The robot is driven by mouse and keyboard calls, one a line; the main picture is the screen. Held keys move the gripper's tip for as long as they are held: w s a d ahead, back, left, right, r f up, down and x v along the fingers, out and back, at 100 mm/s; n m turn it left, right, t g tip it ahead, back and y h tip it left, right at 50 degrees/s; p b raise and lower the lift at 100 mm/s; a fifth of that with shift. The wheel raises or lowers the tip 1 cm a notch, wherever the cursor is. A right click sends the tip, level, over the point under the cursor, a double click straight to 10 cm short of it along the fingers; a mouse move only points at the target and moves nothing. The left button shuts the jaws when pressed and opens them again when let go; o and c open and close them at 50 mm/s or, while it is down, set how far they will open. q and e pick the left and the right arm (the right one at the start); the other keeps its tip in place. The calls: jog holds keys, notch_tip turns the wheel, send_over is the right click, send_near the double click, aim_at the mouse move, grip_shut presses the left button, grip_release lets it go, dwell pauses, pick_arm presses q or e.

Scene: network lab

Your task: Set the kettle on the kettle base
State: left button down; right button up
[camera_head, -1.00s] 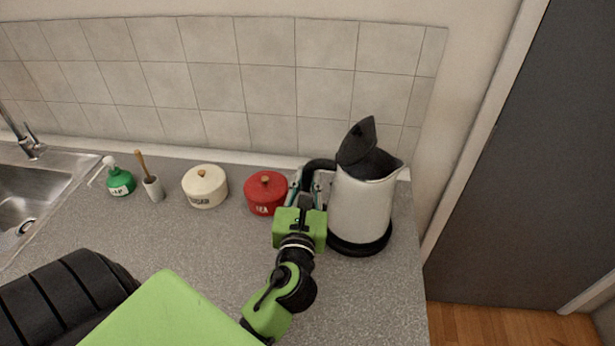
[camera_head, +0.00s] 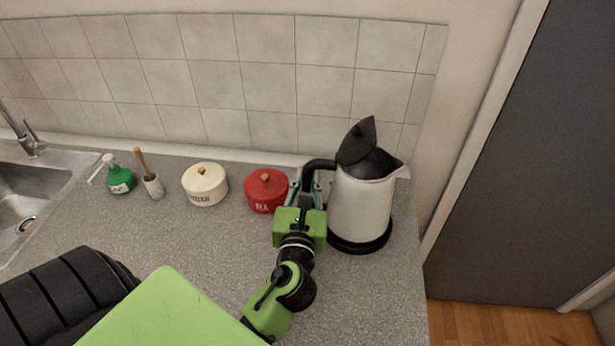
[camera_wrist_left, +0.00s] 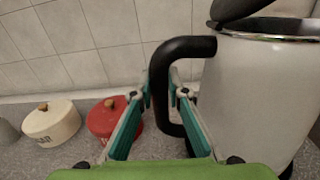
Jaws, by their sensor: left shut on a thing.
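The kettle (camera_head: 360,208) is white with a black handle, and its black lid stands open. It is upright at the right end of the counter, over the round black kettle base (camera_head: 360,243). I see no clear gap between kettle and base. My left gripper (camera_head: 306,190) is at the kettle's left side, shut on the black handle. In the left wrist view the handle (camera_wrist_left: 183,47) passes between the two teal-lined fingers, and the white kettle body (camera_wrist_left: 255,95) fills the right side. My right gripper is not in view.
A red tea canister (camera_head: 266,192) stands just left of my gripper. Farther left are a cream canister (camera_head: 205,186), a brush in a holder (camera_head: 152,186), a green soap dispenser (camera_head: 120,180) and the sink (camera_head: 40,190). The counter's front middle (camera_head: 190,240) is clear.

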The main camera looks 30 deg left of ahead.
pick_arm(q)
jog(key=shift+f, duration=0.1)
jog(key=c, duration=2.2)
grip_release()
jog(key=shift+c, duration=0.2)
jog(key=shift+s+f, duration=0.15)
jog(key=shift+f, duration=0.2)
jog(key=shift+b+v, duration=0.55)
jog(key=shift+v, duration=2.05)
jog(key=b+v, duration=0.1)
jog(key=v, duration=0.4)
jog(key=shift+s+d+r, duration=0.15)
jog(key=shift+s+d, duration=0.1)
jog(key=shift+s, duration=0.05)
